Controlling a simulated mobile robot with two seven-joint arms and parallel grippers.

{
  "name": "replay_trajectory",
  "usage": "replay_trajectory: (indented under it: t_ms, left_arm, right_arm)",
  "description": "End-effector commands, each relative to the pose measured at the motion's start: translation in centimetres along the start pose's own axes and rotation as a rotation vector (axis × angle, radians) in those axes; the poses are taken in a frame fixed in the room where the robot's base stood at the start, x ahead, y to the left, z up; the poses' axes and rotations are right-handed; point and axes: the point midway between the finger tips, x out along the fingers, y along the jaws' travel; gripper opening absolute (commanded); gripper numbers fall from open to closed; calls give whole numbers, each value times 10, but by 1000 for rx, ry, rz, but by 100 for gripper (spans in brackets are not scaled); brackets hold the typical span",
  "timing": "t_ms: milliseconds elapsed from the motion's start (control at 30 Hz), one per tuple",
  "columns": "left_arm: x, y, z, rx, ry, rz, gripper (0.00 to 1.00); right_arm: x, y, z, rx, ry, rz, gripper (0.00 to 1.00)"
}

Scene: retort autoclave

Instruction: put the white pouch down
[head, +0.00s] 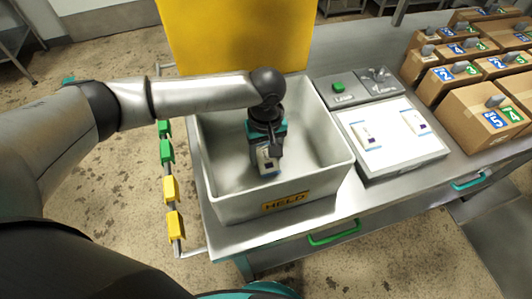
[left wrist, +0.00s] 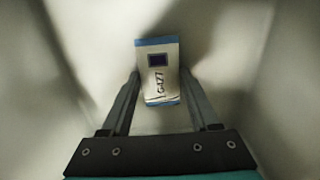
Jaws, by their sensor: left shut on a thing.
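The white pouch (head: 267,160) has blue ends, a dark square and dark lettering that reads like G-127. My left gripper (head: 268,154) is shut on it, inside the white bin (head: 285,199) marked HELD. In the left wrist view the pouch (left wrist: 158,72) sits between the two fingers of my left gripper (left wrist: 159,84), with the bin's pale walls around it. I cannot tell whether the pouch touches the bin floor. My right gripper is not in view.
A white panel (head: 396,156) with two more pouches lies right of the bin, below a grey box with a green button (head: 338,87). Cardboard boxes (head: 487,115) stand at the right. A yellow board (head: 235,35) rises behind the bin. The bin floor around the gripper looks clear.

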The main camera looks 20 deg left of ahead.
Motion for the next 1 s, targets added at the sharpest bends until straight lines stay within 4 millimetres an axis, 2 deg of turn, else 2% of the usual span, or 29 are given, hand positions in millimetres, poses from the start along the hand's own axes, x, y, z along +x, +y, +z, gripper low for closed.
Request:
replay_trajectory:
  t_ms: [267, 300, 533, 867, 1000]
  left_arm:
    - [1, 0, 0, 0, 0, 1, 6]
    - [1, 1, 0, 0, 1, 2, 64]
    - [1, 0, 0, 0, 1, 2, 90]
    - [-1, 0, -1, 0, 2, 2, 91]
    - [-21, 1, -1, 0, 2, 5, 91]
  right_arm:
    - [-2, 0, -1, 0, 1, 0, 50]
    - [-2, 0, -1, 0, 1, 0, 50]
    - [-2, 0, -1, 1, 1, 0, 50]
    - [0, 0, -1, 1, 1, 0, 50]
    - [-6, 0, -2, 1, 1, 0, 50]
